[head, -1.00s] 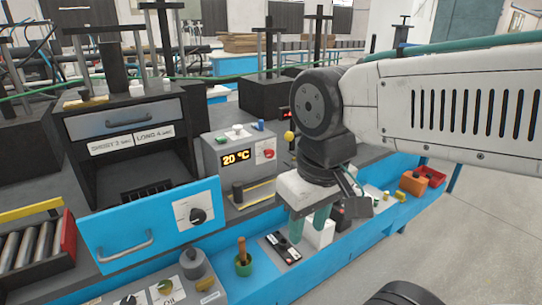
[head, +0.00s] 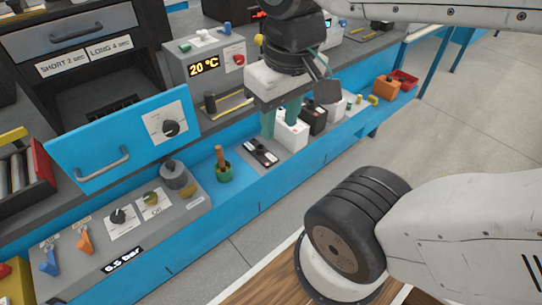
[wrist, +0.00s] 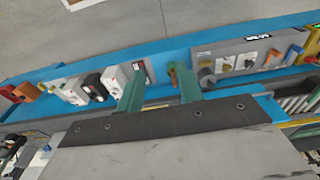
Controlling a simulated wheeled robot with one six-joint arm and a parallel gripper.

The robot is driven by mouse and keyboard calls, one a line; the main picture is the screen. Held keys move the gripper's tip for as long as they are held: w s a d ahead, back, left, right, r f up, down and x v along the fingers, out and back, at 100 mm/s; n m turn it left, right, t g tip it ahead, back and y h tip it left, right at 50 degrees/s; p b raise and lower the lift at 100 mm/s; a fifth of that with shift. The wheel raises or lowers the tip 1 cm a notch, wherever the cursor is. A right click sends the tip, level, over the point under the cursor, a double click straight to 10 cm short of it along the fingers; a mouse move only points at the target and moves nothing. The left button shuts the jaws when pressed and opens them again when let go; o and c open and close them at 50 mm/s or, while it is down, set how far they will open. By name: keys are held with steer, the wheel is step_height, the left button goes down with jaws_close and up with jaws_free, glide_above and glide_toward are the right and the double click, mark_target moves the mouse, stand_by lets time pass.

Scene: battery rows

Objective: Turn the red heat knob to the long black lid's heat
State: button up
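The red heat knob (head: 239,59) sits on the front of a grey heater box (head: 180,68) whose display reads 20 °C. My gripper (head: 280,119) has two green fingers pointing down, in front of and below that box, apart from the knob. The fingers also show in the wrist view (wrist: 160,90), spread with nothing held between them. A black-topped block (head: 313,119) stands among white blocks on the blue ledge right of my fingers; I cannot tell if it has the long black lid. The knob's pointer and dial marks are too small to read.
A blue drawer front (head: 90,150) with a black dial juts out at left. Below the fingers are a black switch panel (head: 261,153) and a green cup (head: 223,172) with a wooden handle. An orange block (head: 387,86) and red tray (head: 405,80) stand farther right. The floor is clear.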

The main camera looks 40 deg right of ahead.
stand_by(0.4)
steer(key=o, duration=0.4)
steer(key=t+h, duration=0.2)
steer(key=t, duration=0.9)
glide_toward(241, 61)
steer(key=s+a, duration=0.2)
steer(key=a, duration=0.1)
steer(key=w+d+f+t+y, duration=0.1)
steer(key=d+f+t+y, duration=0.1)
steer(key=d+f+t, duration=0.25)
steer(key=shift+t, duration=0.55)
steer(key=w, duration=0.8)
steer(key=c, duration=1)
